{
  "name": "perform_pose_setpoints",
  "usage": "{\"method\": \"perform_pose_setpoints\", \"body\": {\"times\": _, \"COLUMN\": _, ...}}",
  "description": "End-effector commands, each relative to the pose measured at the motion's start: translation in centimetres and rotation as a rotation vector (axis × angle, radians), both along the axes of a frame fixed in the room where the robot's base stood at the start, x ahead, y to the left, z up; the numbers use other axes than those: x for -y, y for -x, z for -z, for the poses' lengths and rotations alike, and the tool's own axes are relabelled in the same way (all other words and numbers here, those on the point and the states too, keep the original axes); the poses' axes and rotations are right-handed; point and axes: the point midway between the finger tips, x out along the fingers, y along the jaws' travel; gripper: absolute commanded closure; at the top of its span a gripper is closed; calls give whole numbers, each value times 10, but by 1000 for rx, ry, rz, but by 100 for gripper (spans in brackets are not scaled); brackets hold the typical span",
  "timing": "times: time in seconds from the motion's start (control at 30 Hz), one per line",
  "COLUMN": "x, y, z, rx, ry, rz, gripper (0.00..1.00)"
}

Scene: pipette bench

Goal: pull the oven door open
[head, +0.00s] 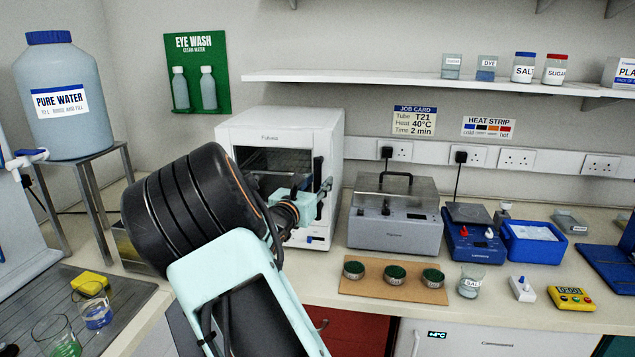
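The white oven (335,140) stands on the bench left of centre in the head view. Its door (265,158) has a dark window, and a black upright handle (318,168) is on the right side of the front. The door looks closed, but my arm hides its lower left part. My gripper (322,194) is at the lower part of the handle, pale green and seen partly from behind. I cannot tell whether its fingers are around the handle or only beside it.
A grey lidded machine (395,232) stands close to the right of the oven. In front of it is a brown board (393,287) with three dark-topped dishes. A water tank (64,132) on a metal stand (91,190) is at the left. A shelf (420,83) runs above.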

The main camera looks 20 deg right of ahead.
Motion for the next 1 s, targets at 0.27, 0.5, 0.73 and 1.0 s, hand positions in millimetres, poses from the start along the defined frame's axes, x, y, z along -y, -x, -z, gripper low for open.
{"method": "perform_pose_setpoints", "body": {"times": 0.27, "x": 3, "y": -3, "z": 0, "rx": -1, "ry": -1, "rz": 0, "gripper": 67}}
{"method": "perform_pose_setpoints", "body": {"times": 0.5, "x": 3, "y": -3, "z": 0, "rx": -1, "ry": -1, "rz": 0, "gripper": 87}}
{"method": "perform_pose_setpoints", "body": {"times": 0.73, "x": 2, "y": -2, "z": 0, "rx": -1, "ry": -1, "rz": 0, "gripper": 100}}
{"method": "perform_pose_setpoints", "body": {"times": 1.0, "x": 2, "y": -2, "z": 0, "rx": -1, "ry": -1, "rz": 1, "gripper": 100}}
